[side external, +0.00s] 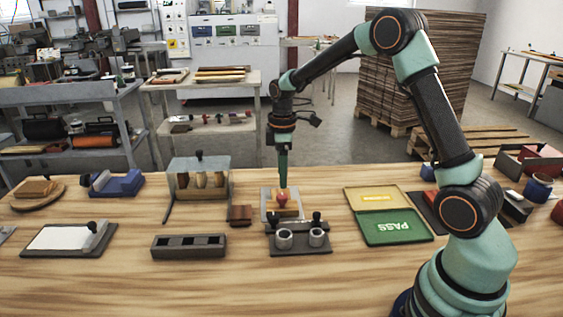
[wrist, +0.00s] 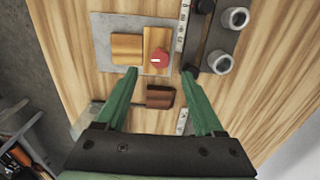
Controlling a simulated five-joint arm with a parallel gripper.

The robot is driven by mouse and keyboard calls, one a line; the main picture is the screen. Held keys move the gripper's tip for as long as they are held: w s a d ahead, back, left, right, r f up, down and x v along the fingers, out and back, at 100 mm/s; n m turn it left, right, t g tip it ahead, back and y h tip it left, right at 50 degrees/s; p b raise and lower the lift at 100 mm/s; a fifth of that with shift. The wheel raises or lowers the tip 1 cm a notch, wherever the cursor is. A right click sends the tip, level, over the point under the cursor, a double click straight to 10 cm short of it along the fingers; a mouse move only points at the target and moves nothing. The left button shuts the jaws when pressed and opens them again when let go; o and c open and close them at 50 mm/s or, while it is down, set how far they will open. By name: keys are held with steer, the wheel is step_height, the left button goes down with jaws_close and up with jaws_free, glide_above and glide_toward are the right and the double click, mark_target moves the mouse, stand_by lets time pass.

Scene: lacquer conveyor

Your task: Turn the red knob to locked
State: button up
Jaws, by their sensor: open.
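The red knob (side external: 283,197) sits on a small wooden block (side external: 290,208) on a grey plate in the middle of the workbench. In the wrist view the red knob (wrist: 159,59) shows a short pale mark across its face, and a second wooden block (wrist: 127,47) lies beside its block on the grey plate (wrist: 105,27). My gripper (side external: 283,185) points down at the knob in the side view. In the wrist view my gripper (wrist: 160,71) is open, with its green fingers on either side of the knob, apart from it. I cannot read any locked label.
A dark fixture with two metal cups (side external: 300,250) stands just in front of the knob plate. A small brown block (side external: 241,215) lies to its left, near a clear-sided stand (side external: 222,168). Bare bench lies along the front.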

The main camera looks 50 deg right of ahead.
mark_target(282, 195)
step_height(282, 195, down, 6)
steer(key=shift+f, duration=0.15)
stand_by(0.3)
jaws_close()
